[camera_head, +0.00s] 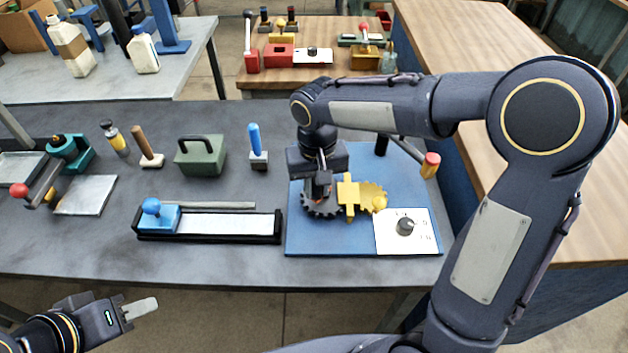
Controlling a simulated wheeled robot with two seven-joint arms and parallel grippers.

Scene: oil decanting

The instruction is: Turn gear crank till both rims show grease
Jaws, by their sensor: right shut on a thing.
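A blue board (300,242) on the grey bench bears a dark toothed gear (318,210) beside a yellow gear (372,192). A yellow upright block (347,195) stands between them. My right gripper (321,196) reaches down over the dark gear and is shut on the gear crank's handle, which it mostly hides; a little orange shows there. Grease on the rims cannot be made out. A white plate with a dark knob (405,226) lies at the board's front right. A rod with a red knob (430,163) rises behind. My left gripper (140,308) is off the bench's front edge; its finger gap is unclear.
Left of the board lie a black tray with a blue-knobbed slider (152,207), a blue-handled tool (255,145), a green box (201,157), a wooden-handled tool (147,146) and a red-knobbed lever device (68,152). The bench's front left is clear.

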